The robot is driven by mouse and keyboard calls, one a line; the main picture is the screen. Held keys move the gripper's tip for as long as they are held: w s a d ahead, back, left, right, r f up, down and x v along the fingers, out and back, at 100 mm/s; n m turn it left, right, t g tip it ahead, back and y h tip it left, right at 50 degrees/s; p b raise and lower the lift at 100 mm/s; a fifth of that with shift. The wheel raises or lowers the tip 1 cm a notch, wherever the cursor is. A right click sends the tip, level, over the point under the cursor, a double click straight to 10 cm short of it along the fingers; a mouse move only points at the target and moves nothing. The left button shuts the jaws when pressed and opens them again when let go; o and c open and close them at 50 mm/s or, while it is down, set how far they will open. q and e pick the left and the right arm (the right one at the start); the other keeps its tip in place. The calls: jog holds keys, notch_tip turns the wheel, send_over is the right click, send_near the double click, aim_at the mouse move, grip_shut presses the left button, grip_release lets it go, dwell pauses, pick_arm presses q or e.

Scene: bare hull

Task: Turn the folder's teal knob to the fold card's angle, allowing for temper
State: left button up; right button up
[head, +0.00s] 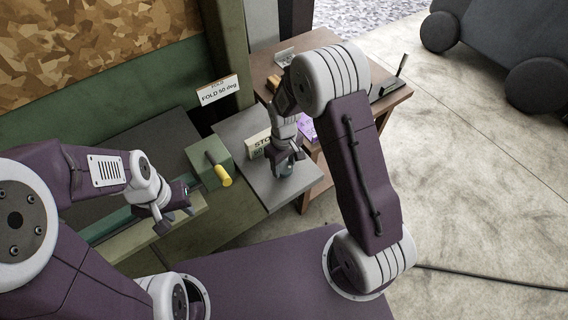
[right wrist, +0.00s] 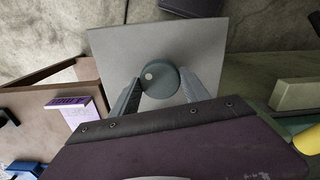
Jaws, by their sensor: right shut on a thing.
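The fold card (head: 217,91) reads "FOLD 50 deg" and stands at the back, against the green frame. The round teal knob (right wrist: 160,79) sits on a grey plate (right wrist: 105,45), with a pale dot on its left part in the right wrist view. My right gripper (right wrist: 158,80) is shut on the knob, one finger on each side. In the head view the right gripper (head: 286,163) comes down over the knob, largely hiding it. My left gripper (head: 174,216) is empty with its fingers apart, left of the yellow handle.
A green block with a yellow handle (head: 221,176) stands left of the knob. A partly hidden card (head: 259,143) beginning "STO" stands behind my right gripper.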

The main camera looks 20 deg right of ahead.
aim_at(284, 166)
jog(key=shift+n, duration=0.6)
jog(key=o, duration=1.4)
jog(key=shift+c, duration=0.2)
notch_tip(284, 166, up, 9)
jog(key=b, duration=0.1)
